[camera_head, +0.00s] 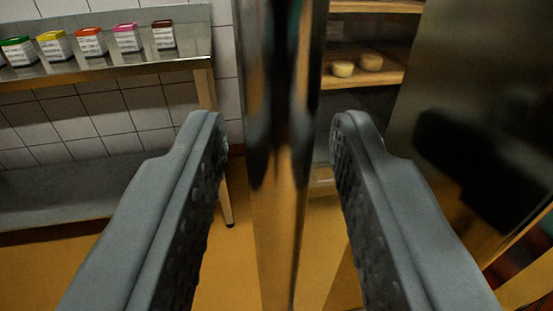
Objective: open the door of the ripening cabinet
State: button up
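The ripening cabinet shows its inside through a gap at the upper right, with wooden shelves (365,75) in it. A tall polished metal upright (280,110) runs top to bottom through the middle of the view and mirrors my fingers. A dark glossy panel (465,80) stands to the right of the gap. I cannot tell for certain which of the two is the door, but the cabinet is not fully closed. My gripper (280,125) is open, one finger on each side of the upright in the picture, with visible gaps to it. No handle can be made out.
At the left, a steel table (110,72) against a tiled wall (90,110) bears several small boxes with coloured tops (90,42). The orange floor (225,265) is clear below.

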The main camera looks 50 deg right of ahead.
jog(key=shift+s, duration=0.1)
jog(key=v, duration=1.7)
jog(key=shift+a, duration=0.2)
